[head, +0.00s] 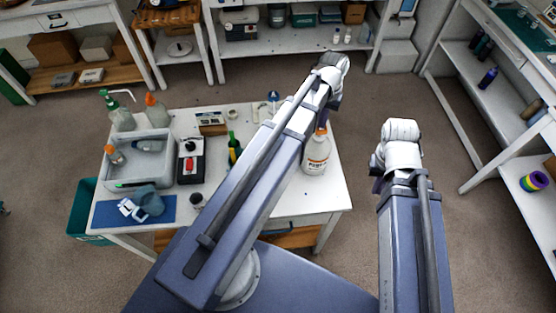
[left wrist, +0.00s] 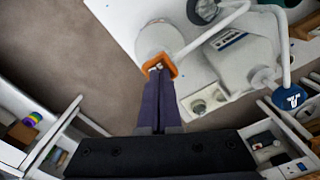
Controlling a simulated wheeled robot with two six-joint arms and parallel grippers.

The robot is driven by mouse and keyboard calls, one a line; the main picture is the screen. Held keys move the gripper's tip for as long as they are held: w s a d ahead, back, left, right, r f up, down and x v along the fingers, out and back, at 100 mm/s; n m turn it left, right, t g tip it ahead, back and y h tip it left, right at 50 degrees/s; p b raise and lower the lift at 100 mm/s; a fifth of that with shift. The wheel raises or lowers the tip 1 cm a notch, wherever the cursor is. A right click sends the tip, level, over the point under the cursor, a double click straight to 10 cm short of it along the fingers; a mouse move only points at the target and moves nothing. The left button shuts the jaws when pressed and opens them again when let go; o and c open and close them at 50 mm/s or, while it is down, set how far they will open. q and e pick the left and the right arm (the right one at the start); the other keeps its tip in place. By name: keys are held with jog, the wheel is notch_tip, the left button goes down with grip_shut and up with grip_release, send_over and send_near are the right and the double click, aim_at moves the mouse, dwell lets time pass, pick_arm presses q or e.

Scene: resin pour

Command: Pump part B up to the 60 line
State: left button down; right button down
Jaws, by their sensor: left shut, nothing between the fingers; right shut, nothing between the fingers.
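A white bottle lettered "PART" with an orange collar (head: 316,155) stands at the right side of the white table; the rest of its label is unclear and its top is behind my left arm. In the left wrist view, my left gripper (left wrist: 158,72) is shut and empty. Its fingertips are at an orange pump head (left wrist: 154,65) over a white bottle (left wrist: 158,38); I cannot tell whether they touch. A second pump with a blue head (head: 273,96) shows beside my left arm. My right arm is raised right of the table, its fingers hidden. No 60 line is readable.
On the table (head: 290,205) are a grey tray (head: 152,184) holding bottles, a black-and-white device (head: 190,164), a green bottle (head: 234,150), and a blue mat (head: 105,214) with gloves. Shelves (head: 480,75) stand at the right. Open floor lies between table and shelves.

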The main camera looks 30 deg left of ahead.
pick_arm(q)
jog(key=shift+f+b, duration=0.4)
jog(key=shift+f, duration=0.2)
jog(key=shift+r, duration=0.1)
notch_tip(320, 180, up, 4)
jog(key=p, duration=0.4)
